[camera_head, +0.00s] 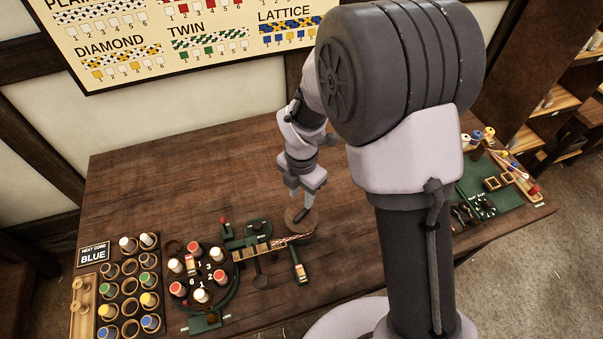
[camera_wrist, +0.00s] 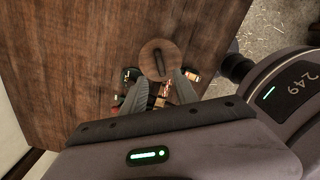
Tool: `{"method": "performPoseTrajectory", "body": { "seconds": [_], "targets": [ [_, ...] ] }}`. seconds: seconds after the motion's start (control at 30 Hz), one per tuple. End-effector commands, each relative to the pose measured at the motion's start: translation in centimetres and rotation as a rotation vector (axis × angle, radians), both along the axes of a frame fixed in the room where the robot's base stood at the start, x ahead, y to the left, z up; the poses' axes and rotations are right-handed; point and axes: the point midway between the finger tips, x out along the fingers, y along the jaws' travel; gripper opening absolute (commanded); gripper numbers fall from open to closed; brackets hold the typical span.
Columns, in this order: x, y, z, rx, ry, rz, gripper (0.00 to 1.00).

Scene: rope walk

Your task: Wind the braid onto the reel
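The reel appears to be the round wooden disc (camera_head: 296,217) beyond the braiding stand; a dark bar crosses its middle in the wrist view (camera_wrist: 150,57). The braid (camera_head: 290,240), red and pale strands, lies along the right part of the stand, toward the disc. A reddish bit of it (camera_wrist: 165,90) shows between my fingers in the wrist view; whether it touches the disc is unclear. My gripper (camera_head: 301,200) points down at the disc. Its fingers are apart in the wrist view (camera_wrist: 161,80), with nothing seen held. Fingertip height above the disc is hard to tell.
The green braiding stand (camera_head: 265,232) adjoins a round plate (camera_head: 203,275) carrying several capped bobbins. A bobbin rack (camera_head: 130,290) and a "BLUE" sign (camera_head: 93,254) stand left. A green mat (camera_head: 490,190) with tools lies right, beyond my arm. The table's back middle (camera_head: 200,170) is clear.

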Motion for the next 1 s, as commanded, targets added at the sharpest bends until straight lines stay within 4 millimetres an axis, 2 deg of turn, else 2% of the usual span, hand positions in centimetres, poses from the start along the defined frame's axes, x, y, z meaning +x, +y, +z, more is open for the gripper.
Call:
{"method": "performPoseTrajectory", "body": {
  "seconds": [0.03,0.1,0.2,0.3,0.43,0.87,0.97,1.0],
  "targets": [
    [0.1,0.0,2.1,0.002,-0.006,0.0,0.35],
    [0.1,0.0,4.2,0.001,-0.005,0.001,0.35],
    [0.1,0.0,6.5,0.001,-0.004,0.0,0.35],
    [0.0,0.0,8.0,0.0,-0.001,0.001,0.35],
    [0.0,0.0,8.7,0.001,-0.001,0.001,0.35],
    [0.0,-0.1,8.7,0.002,-0.003,-0.015,0.35],
    [-0.8,-1.2,9.4,0.033,-0.044,-0.249,0.35],
    [-1.7,-2.1,10.0,0.065,-0.071,-0.441,0.35]
  ]
}}
